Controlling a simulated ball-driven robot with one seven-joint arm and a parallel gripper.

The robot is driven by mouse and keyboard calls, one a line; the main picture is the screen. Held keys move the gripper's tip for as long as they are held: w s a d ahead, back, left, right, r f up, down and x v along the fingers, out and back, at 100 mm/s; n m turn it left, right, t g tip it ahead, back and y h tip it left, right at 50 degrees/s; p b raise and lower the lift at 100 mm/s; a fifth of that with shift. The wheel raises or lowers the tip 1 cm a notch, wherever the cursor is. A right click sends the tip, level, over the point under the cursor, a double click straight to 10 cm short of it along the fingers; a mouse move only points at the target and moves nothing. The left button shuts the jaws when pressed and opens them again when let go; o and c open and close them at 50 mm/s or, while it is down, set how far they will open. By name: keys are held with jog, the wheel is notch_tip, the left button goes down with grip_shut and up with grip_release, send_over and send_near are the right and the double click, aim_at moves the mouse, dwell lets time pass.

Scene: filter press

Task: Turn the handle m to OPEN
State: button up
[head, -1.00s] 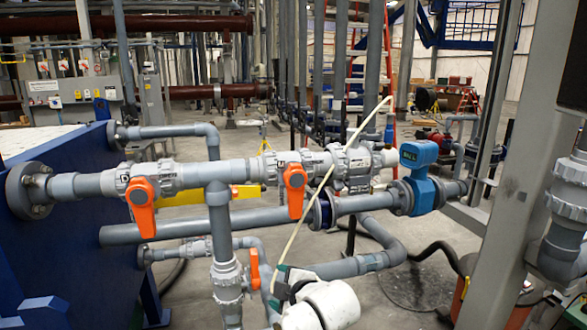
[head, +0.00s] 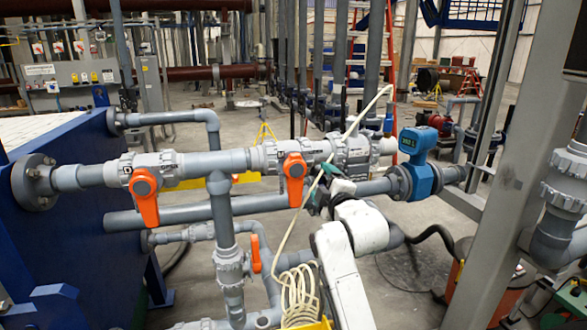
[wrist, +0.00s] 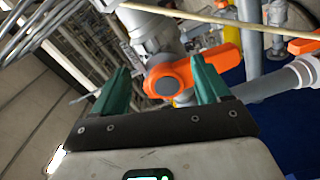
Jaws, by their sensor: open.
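The right orange valve handle (head: 294,180) hangs down from the grey pipe in the head view. A similar orange handle (head: 145,197) hangs down on the valve to its left. The small letter labels beside them are too small to read surely, so I cannot tell which is m. My gripper (head: 322,188) is just right of the right handle, partly hidden by my wrist. In the wrist view its two green fingers (wrist: 162,88) are spread and empty, with an orange handle (wrist: 190,70) showing between and beyond them. I cannot tell whether they touch it.
A cream hose (head: 325,165) runs diagonally past my gripper to a coil (head: 297,297). A blue flow meter (head: 419,163) sits to the right. A small orange handle (head: 255,253) is lower down. A grey steel post (head: 520,150) stands at the right.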

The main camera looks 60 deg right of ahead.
aim_at(296, 190)
jog(key=w+a+f+m+b, duration=0.4)
jog(key=m+b, duration=0.5)
jog(key=m, duration=0.5)
jog(key=x, duration=0.8)
jog(key=shift+s+d+f, duration=0.15)
jog(key=shift+f, duration=0.05)
jog(key=shift+m, duration=0.3)
